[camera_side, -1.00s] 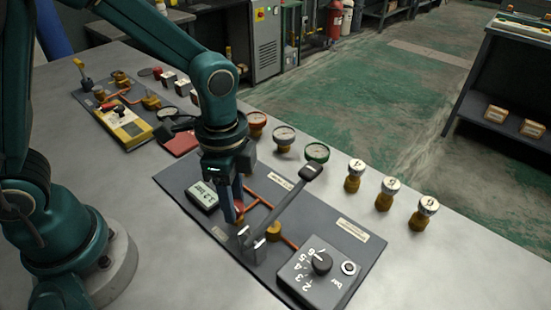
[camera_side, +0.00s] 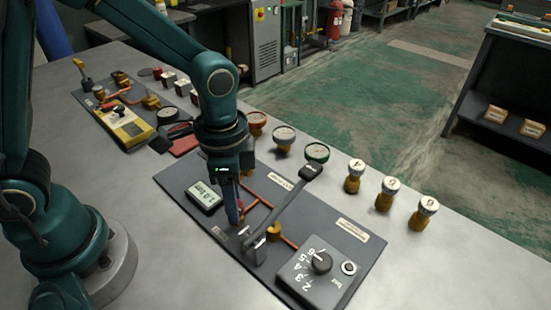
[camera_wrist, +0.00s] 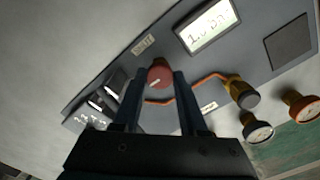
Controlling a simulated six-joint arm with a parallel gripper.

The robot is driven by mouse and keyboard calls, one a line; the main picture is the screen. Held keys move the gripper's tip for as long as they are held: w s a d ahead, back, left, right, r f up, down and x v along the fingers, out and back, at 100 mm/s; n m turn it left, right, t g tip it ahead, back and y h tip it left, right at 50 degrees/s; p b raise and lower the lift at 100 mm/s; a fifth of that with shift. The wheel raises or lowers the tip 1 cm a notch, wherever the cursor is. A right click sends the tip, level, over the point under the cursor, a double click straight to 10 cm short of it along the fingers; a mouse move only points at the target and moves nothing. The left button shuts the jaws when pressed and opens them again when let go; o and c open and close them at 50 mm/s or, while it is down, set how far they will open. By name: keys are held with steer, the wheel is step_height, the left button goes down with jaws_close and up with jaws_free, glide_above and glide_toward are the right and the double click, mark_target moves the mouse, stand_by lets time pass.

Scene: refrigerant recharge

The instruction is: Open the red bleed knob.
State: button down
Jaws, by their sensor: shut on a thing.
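The red bleed knob (camera_wrist: 160,76) is round with a small pale mark and sits on the grey panel (camera_side: 340,215). My gripper (camera_wrist: 157,82) points down at it, with one finger on each side, and is shut on it. In the side view my gripper (camera_side: 237,216) stands over the panel's left half, and its fingers hide most of the knob. The pressure display (camera_side: 205,196) beside the gripper reads about 1.0 bar; it also shows in the wrist view (camera_wrist: 207,24).
A long dark lever (camera_side: 285,212) rises close to the right of my gripper. A numbered dial box (camera_side: 318,277) sits at the panel's front. Gauges (camera_side: 284,137) and brass fittings with numbered white tops (camera_side: 389,190) line the far side. A second panel (camera_side: 120,103) lies at left.

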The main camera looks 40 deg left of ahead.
steer(key=shift+c, duration=2.2)
jaws_free()
steer(key=shift+r, duration=2.6)
steer(key=shift+w+a+r, duration=0.1)
steer(key=shift+w+r, duration=0.05)
steer(key=shift+r, duration=0.05)
steer(key=s+a+r+n+t, duration=0.5)
steer(key=s+a+r+n, duration=0.1)
steer(key=s+n, duration=0.1)
steer(key=shift+a+r+n+t, duration=0.2)
steer(key=shift+n+t, duration=0.1)
steer(key=shift+n, duration=0.6)
